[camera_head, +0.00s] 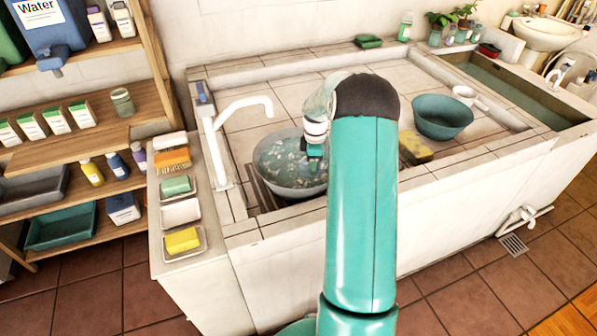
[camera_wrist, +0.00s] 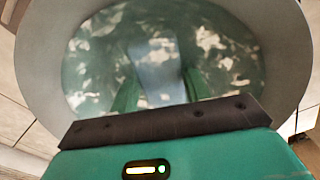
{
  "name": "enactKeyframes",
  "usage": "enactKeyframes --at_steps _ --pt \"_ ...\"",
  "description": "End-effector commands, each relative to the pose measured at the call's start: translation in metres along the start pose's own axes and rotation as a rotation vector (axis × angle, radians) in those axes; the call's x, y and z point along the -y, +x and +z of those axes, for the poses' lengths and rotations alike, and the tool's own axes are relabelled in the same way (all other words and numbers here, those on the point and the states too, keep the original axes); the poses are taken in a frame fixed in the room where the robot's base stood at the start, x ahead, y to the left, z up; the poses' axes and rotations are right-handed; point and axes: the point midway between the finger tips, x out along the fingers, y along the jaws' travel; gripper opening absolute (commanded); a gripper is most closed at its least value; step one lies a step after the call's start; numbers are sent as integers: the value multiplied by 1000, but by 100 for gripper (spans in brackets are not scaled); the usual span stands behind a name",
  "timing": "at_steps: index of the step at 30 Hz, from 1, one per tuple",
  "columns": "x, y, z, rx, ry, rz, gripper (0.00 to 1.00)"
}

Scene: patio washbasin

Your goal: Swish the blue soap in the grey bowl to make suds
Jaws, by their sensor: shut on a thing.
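The grey bowl (camera_head: 285,190) sits at the left end of the tiled basin, below the white tap. It holds greenish water with white patches on it, which look like suds or reflections. In the wrist view the grey bowl (camera_wrist: 38,65) surrounds my fingers. My gripper (camera_head: 314,165) points down into the bowl. In the wrist view my gripper (camera_wrist: 160,88) has its two green fingers on either side of the pale blue soap (camera_wrist: 158,72), shut on it. The soap appears to be in the water; its far end is blurred. In the head view the soap is hidden.
A white tap (camera_head: 222,125) stands beside the bowl's left. A sponge (camera_head: 415,148) and a teal bowl (camera_head: 442,116) lie to the right of my arm. Soap dishes with a green bar (camera_head: 175,185) and a yellow bar (camera_head: 182,240) line the left ledge. Shelves stand further left.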

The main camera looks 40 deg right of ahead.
Motion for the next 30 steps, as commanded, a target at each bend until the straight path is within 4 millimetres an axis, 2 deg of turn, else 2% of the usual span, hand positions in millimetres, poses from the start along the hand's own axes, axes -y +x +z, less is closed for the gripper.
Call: enactKeyframes --at_steps 6,11,30 --pt "18 0 0 0 0 0 24" --pt "22 0 0 0 0 0 24" --pt "-28 0 0 0 0 0 24"
